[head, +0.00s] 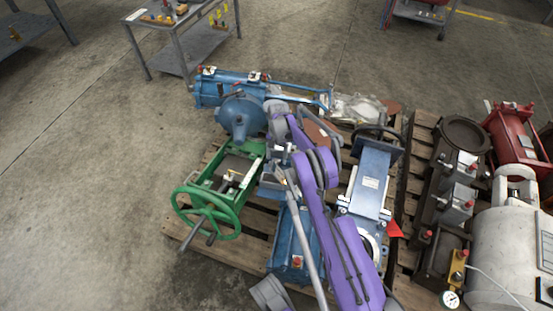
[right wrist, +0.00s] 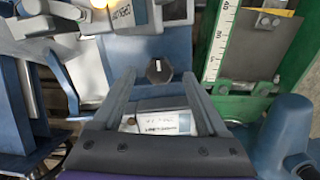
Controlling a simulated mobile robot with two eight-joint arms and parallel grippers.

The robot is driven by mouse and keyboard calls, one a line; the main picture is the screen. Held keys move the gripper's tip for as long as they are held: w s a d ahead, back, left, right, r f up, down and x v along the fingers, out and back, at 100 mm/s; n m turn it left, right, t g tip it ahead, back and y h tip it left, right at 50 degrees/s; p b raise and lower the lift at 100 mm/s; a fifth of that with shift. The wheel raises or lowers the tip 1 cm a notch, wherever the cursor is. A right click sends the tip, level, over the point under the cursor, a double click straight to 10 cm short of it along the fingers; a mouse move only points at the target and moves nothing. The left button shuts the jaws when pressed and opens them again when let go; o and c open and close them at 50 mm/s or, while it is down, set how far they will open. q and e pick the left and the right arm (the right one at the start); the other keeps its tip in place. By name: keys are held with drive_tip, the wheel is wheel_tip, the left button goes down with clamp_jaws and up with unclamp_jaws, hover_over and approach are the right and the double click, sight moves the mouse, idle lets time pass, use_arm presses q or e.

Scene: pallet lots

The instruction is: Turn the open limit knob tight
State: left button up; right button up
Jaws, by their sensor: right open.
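A small dark faceted knob (right wrist: 159,70) with a white line on its face shows in the right wrist view, on a blue-grey housing. It looks like the limit knob. My right gripper (right wrist: 158,78) is open, with one finger on each side of the knob's near side. The knob sits at or just beyond the fingertips; contact is not visible. A white label (right wrist: 160,122) lies on the housing between the fingers, its print too blurred to read. In the head view my right gripper (head: 270,184) is partly covered by my purple arm, and the knob cannot be made out. My left gripper is not seen.
A green frame with a handwheel (head: 208,212) stands left of my gripper; its scale strip (right wrist: 221,40) is close by. A blue actuator (head: 240,115) lies behind, a blue gate valve (head: 370,180) to the right. Wooden pallets carry them. Floor at left is clear.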

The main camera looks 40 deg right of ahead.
use_arm(q)
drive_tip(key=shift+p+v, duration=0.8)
drive_tip(key=shift+p, duration=0.05)
use_arm(e)
wheel_tip(320, 180, up, 9)
drive_tip(key=d, duration=0.1)
drive_tip(key=shift+w+d, duration=0.15)
drive_tip(key=shift+w, duration=0.3)
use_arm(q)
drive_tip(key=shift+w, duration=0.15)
